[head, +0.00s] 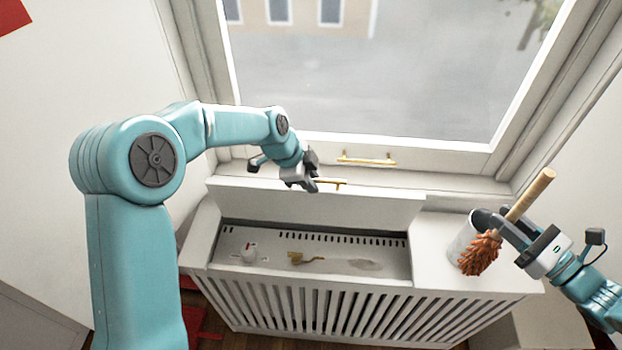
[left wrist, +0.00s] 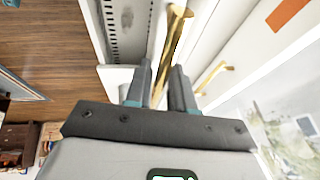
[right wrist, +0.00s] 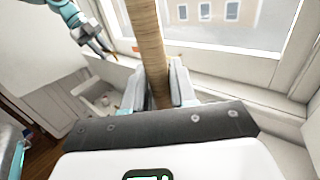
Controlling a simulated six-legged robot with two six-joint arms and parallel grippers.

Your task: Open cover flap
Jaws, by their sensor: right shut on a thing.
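The white cover flap (head: 375,205) stands raised along the back of the radiator cover, and the compartment beneath shows. A brass handle (head: 333,181) sits at the flap's top edge. My left gripper (head: 314,186) is at this handle. In the left wrist view the brass handle (left wrist: 172,45) runs between the two parted fingers of my left gripper (left wrist: 160,88); contact is unclear. My right gripper (head: 502,222) is shut on the wooden handle of a brush (head: 530,195) with reddish-brown bristles. The brush handle (right wrist: 147,50) also shows in the right wrist view.
The open compartment (head: 345,262) holds a white knob (head: 249,252), a small brass piece (head: 297,258) and a dusty patch (head: 365,265). A white cylindrical holder (head: 462,240) stands on the cover's right top. A window with a brass handle (head: 366,160) is behind.

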